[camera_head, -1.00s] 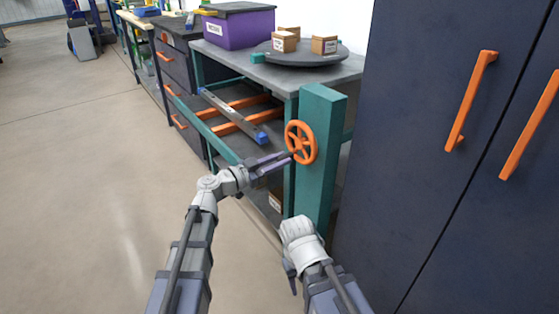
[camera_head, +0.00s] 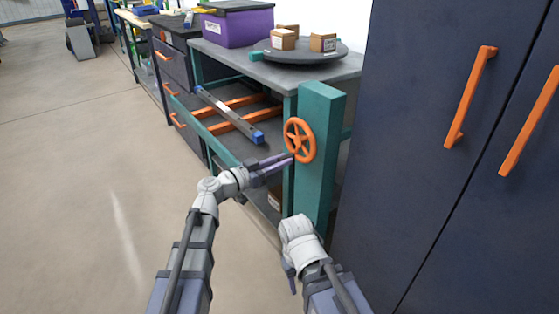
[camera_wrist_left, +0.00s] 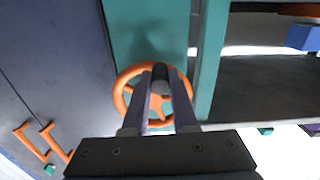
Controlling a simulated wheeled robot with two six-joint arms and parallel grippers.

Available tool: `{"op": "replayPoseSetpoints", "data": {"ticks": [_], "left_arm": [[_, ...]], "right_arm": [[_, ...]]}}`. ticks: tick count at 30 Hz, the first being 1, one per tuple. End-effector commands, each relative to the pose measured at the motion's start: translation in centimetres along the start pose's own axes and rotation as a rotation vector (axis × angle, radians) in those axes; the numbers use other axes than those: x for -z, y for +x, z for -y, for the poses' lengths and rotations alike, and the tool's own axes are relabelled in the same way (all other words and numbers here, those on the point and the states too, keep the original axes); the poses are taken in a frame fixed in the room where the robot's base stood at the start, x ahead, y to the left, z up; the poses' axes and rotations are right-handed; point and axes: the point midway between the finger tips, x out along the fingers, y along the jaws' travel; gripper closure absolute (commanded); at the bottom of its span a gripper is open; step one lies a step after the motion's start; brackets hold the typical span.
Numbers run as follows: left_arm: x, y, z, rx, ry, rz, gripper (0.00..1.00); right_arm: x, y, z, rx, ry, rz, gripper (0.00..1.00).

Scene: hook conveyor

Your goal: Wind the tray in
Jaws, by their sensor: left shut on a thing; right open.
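An orange handwheel (camera_head: 299,139) stands on a teal post (camera_head: 317,150) at the bench's right front. In the left wrist view the wheel (camera_wrist_left: 123,88) has a dark knob (camera_wrist_left: 160,78) on its rim side, between my fingers. My left gripper (camera_head: 288,160) is shut on this knob, low on the wheel.
The bench top (camera_head: 345,80) carries a dark round turntable (camera_head: 300,57) with small cardboard boxes and a purple bin (camera_head: 240,30). A dark cabinet (camera_head: 420,120) with orange handles closes off the right. The floor (camera_head: 80,150) at left is clear.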

Motion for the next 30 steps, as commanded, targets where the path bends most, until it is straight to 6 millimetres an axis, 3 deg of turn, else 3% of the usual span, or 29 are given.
{"op": "replayPoseSetpoints", "data": {"ticks": [6,7,15,23,30], "left_arm": [[0.0,0.0,0.0,0.000,0.001,0.000,1.00],[0.0,0.0,0.0,0.000,0.001,0.000,0.73],[0.0,0.0,0.0,0.000,0.001,0.000,0.44],[0.0,-0.2,0.0,0.001,0.002,0.000,0.44],[0.0,-3.6,-0.1,0.003,0.002,0.000,0.44]], "right_arm": [[0.0,0.0,0.0,0.000,0.000,0.000,0.50],[0.0,0.0,0.0,0.000,0.000,0.000,0.50],[0.0,0.0,0.0,0.000,0.000,0.000,0.50],[0.0,0.0,0.0,0.000,0.000,0.000,0.50],[0.0,0.0,0.0,0.000,0.000,0.000,0.50]]}}
